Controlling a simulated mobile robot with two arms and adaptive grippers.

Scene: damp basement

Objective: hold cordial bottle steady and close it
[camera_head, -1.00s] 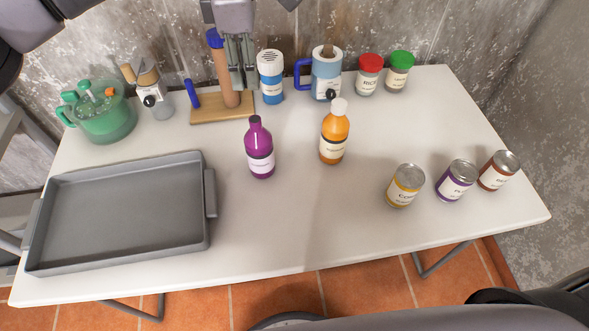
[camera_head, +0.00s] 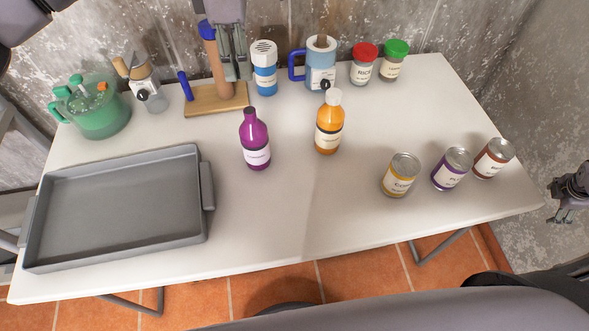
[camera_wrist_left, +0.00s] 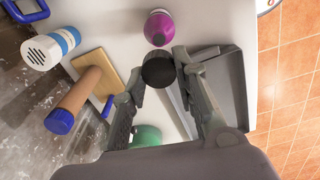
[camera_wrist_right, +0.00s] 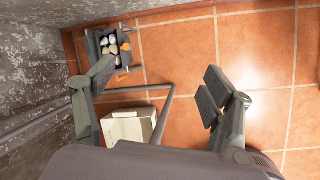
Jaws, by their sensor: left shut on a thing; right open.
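A purple bottle (camera_head: 255,140) stands upright near the middle of the table; its label is too small to read. It also shows in the left wrist view (camera_wrist_left: 158,28). An orange bottle (camera_head: 330,123) with a white cap stands upright to its right, label also unreadable. My right gripper (camera_head: 564,212) is open and empty, off the table's right end.
A grey tray (camera_head: 208,185) lies at left, with a green pot (camera_head: 102,118) behind it. A roll holder (camera_head: 215,103), blue-white shaker (camera_head: 264,72) and blue mug (camera_head: 320,75) line the back. Several cans (camera_head: 400,176) stand at right. The front middle is clear.

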